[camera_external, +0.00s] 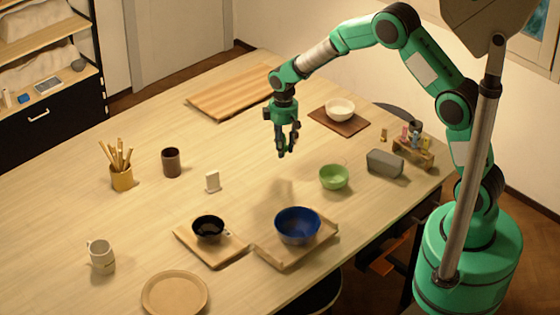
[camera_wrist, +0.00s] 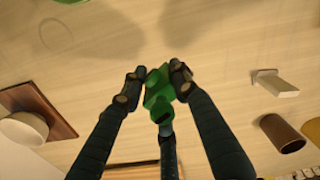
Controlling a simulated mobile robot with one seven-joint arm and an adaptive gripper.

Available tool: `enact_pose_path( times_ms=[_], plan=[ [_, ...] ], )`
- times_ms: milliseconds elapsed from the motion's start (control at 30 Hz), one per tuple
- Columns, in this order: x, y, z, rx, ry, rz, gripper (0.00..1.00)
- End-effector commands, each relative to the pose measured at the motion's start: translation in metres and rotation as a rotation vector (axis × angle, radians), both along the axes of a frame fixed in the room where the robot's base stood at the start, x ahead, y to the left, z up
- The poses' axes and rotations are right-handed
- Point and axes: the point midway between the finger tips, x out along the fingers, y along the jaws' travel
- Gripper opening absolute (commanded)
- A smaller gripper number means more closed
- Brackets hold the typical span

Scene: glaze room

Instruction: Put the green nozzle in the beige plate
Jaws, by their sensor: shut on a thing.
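My gripper (camera_external: 283,150) is above the middle of the table, pointing down. In the wrist view my gripper (camera_wrist: 156,84) is shut on the green nozzle (camera_wrist: 158,92), which sits between the fingertips, clear of the tabletop. The beige plate (camera_external: 175,293) is round and shallow, lies at the front edge of the table in the external view, and looks empty. It is well apart from my gripper and does not show in the wrist view.
A blue bowl (camera_external: 298,224) and a black bowl (camera_external: 208,228) stand on wooden trays between my gripper and the front edge. A white card stand (camera_external: 212,182), brown cup (camera_external: 171,162), brush pot (camera_external: 122,178) and mug (camera_external: 101,257) stand left. A green bowl (camera_external: 334,176) is right.

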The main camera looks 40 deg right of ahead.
Motion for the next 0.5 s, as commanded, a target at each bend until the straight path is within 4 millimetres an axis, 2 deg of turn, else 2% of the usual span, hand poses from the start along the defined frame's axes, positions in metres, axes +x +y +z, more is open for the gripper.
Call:
enact_pose_path(
  times_ms=[33, 100, 500],
  plan=[
    [-0.004, 0.020, 0.000, 0.000, 0.001, 0.033, 0.03],
    [-0.008, 0.044, 0.000, 0.001, 0.000, 0.074, 0.03],
    [-0.052, 0.176, -0.006, 0.004, 0.002, 0.309, 0.03]
  ],
)
